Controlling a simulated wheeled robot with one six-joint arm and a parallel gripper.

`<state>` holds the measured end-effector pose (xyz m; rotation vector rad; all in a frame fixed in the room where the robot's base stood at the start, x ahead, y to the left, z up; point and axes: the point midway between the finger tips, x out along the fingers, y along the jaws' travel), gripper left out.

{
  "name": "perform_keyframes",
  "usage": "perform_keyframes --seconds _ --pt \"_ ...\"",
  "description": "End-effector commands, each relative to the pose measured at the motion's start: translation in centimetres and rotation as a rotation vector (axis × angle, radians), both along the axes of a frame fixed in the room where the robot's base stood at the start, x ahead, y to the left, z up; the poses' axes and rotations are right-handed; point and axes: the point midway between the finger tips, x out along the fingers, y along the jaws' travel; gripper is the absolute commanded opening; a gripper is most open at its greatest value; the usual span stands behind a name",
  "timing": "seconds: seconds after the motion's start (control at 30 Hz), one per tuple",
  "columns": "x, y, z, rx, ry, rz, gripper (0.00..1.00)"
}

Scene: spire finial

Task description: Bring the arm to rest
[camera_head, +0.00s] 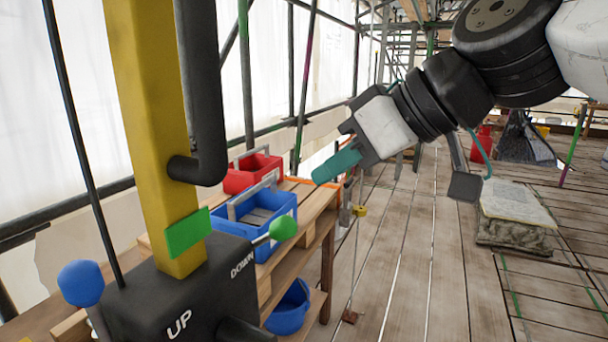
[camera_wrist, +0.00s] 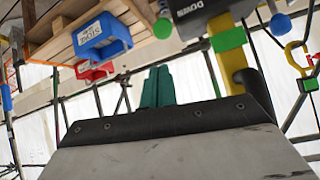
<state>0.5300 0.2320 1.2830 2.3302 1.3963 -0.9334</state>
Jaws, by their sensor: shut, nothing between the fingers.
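My arm reaches in from the upper right in the head view. My gripper (camera_head: 337,165) has teal fingers that lie together with nothing between them. It is in the air, pointing left and slightly down, in front of the wooden bench as seen by the head camera. In the wrist view the shut teal fingers (camera_wrist: 157,88) show above the dark wrist plate, with nothing held.
A black control box (camera_head: 190,295) with a yellow post (camera_head: 150,120), a green-knobbed lever (camera_head: 283,229) and a blue-knobbed lever (camera_head: 81,283) stands at left. Blue (camera_head: 262,222) and red (camera_head: 250,172) totes sit on the bench (camera_head: 317,208).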

Motion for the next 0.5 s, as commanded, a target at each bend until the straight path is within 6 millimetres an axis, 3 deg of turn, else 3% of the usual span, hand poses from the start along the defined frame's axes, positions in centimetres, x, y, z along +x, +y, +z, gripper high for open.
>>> perform_keyframes --seconds 0.13,0.5 --pt "-0.32 -0.86 0.31 0.001 0.000 -0.003 0.00" --pt "-0.38 -0.90 0.35 0.005 0.008 -0.009 0.00"
